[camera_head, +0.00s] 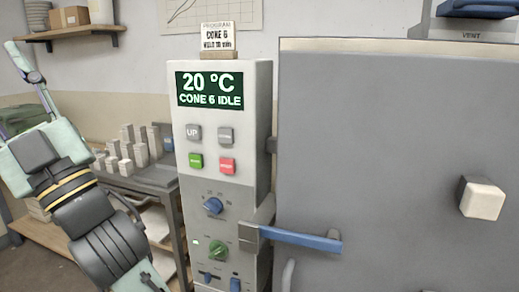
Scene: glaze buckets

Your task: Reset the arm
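My arm (90,225) rises from the bottom edge at the left of the head view, with dark joints, yellow bands and pale green covers. Its outer end, where my gripper (24,66) appears to be, reaches to the upper left near the picture's edge. Only a thin pale green part shows clearly there. I cannot make out two fingertips, and I see nothing held. The arm is apart from the kiln control panel (222,125), to its left.
The grey kiln door (390,160) fills the right, with a blue-handled lever (300,239) and a pale knob (482,199). The panel display reads 20 °C, CONE 6 IDLE. A table (150,177) with pale blocks stands behind my arm, below a wall shelf (75,33).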

